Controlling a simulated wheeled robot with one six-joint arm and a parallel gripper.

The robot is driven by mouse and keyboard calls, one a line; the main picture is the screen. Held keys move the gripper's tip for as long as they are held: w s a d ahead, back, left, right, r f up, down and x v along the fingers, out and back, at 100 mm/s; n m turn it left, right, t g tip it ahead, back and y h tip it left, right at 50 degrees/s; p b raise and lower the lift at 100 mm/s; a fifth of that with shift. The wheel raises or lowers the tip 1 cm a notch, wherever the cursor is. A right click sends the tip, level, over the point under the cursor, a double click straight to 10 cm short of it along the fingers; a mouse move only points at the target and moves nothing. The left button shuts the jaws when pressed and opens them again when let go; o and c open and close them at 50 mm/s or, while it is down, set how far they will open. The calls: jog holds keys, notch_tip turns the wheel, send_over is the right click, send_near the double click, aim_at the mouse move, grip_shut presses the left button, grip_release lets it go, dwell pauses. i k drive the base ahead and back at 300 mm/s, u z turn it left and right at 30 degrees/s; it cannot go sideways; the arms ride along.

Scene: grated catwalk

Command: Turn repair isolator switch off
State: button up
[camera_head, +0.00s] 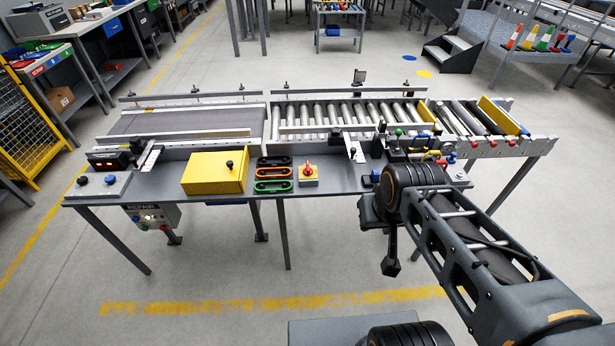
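A red rotary knob on a yellow square base (308,174) sits on the front ledge of the conveyor bench, right of the coloured handles. A grey box labelled "REPAIR" (152,215) hangs below the bench's front edge at the left, with small coloured controls on its face. They are too small to tell their positions. I cannot tell which of these is the repair isolator switch. My gripper (390,266) hangs in front of the bench, right of the middle, apart from both. Its fingers are too dark and small to tell whether they are open.
Bench legs stand below. The floor in front is clear, with a yellow line (250,304).

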aim_at(308, 171)
jog(key=u, duration=0.55)
jog(key=k, duration=0.6)
jog(key=i, duration=0.4)
jog(key=z, duration=0.65)
jog(key=i, duration=1.15)
jog(key=u, duration=0.7)
